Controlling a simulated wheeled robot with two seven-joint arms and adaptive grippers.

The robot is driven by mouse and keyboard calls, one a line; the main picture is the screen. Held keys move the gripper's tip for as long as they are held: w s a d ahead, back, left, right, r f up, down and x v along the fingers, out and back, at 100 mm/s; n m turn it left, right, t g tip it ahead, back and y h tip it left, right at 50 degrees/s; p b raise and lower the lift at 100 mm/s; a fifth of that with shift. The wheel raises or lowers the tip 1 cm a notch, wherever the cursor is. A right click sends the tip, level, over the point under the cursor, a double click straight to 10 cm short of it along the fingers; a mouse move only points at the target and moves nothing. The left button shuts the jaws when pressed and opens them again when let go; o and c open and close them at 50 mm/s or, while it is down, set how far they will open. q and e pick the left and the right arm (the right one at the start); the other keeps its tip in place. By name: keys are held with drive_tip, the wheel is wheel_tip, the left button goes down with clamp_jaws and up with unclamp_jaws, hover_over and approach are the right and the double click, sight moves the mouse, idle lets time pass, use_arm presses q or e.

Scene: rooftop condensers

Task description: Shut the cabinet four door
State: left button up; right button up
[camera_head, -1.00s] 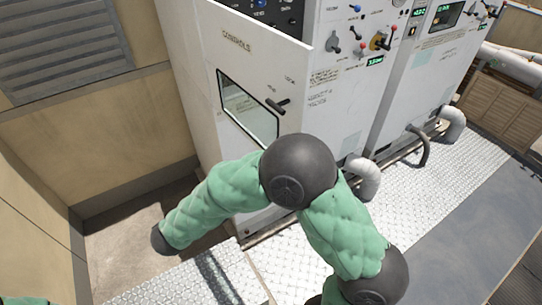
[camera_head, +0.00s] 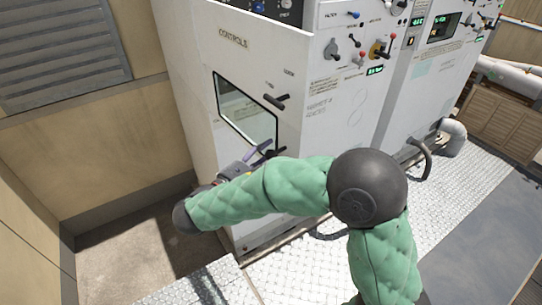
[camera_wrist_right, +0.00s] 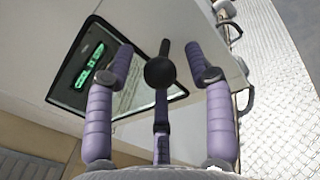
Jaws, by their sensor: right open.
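The white cabinet door (camera_head: 232,62), labelled "CONTROLS", has a dark-framed window (camera_head: 246,112) and a black handle (camera_head: 277,101). It seems to stand ajar, with a control panel showing behind its top edge; no cabinet number is legible. My right gripper (camera_head: 264,153) is low in front of the door, below the handle, partly hidden by my green forearm. In the right wrist view its purple fingers (camera_wrist_right: 164,75) are spread, and the black handle (camera_wrist_right: 160,71) appears between them. The window (camera_wrist_right: 98,70) lies beyond. Contact cannot be told. My left gripper is out of view.
More cabinets with knobs and green displays (camera_head: 430,45) continue to the right. Grey pipes (camera_head: 452,137) stand at their base. A tan wall (camera_head: 110,140) closes off the left. Metal plate flooring (camera_head: 452,190) is free at the right.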

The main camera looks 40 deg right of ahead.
drive_tip(key=shift+w+d, duration=0.1)
drive_tip(key=shift+d, duration=0.45)
clamp_jaws()
drive_tip(key=shift+d, duration=0.1)
